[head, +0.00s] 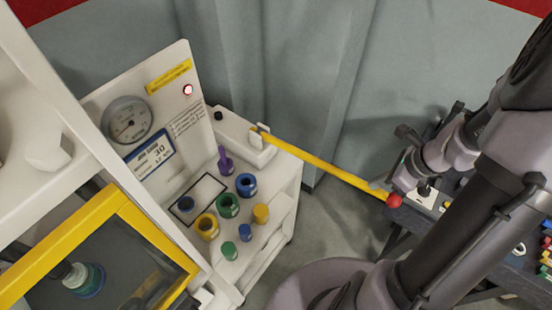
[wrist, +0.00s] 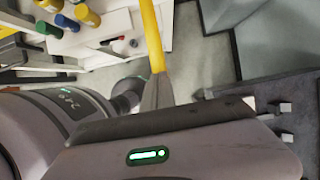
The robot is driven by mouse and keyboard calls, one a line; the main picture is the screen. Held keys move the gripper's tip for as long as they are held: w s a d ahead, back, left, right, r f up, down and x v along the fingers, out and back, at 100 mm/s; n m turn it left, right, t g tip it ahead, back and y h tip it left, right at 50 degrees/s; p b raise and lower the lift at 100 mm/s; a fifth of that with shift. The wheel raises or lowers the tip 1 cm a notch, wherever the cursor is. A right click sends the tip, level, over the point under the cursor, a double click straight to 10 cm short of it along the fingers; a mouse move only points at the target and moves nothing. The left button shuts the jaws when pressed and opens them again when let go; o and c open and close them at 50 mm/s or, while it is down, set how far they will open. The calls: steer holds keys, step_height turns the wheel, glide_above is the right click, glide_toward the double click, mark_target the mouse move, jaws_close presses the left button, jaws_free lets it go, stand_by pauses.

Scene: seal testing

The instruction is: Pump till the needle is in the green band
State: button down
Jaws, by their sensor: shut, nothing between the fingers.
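The pressure gauge (head: 128,119) is on the white panel at left in the head view. Its needle and bands are too small to read. The yellow pump lever (head: 325,166) slopes down to the right from the white pump body (head: 240,138) to a red knob (head: 394,200). My gripper (head: 379,186) is shut and empty, at the lever just short of the knob. In the wrist view the lever (wrist: 152,35) runs up to my grey fingers (wrist: 157,92), which hide its end. I cannot tell if they touch it.
A sign reading 30 (head: 152,155) and a lit red lamp (head: 187,90) are on the panel. Several coloured fittings, one a green ring (head: 228,205), stand on the bench below. A dark table (head: 480,235) is at right. Open floor lies between.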

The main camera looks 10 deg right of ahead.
step_height(320, 180, down, 11)
steer(key=b, duration=0.9)
steer(key=shift+s, duration=0.15)
steer(key=shift+d+r, duration=0.1)
steer(key=r+p, duration=0.8)
steer(key=r, duration=0.1)
steer(key=r+p, duration=0.4)
steer(key=r, duration=0.1)
steer(key=shift+w+a+r, duration=0.1)
steer(key=shift+w+a, duration=0.15)
step_height(320, 180, down, 14)
steer(key=b, duration=1.2)
steer(key=shift+s+d, duration=0.25)
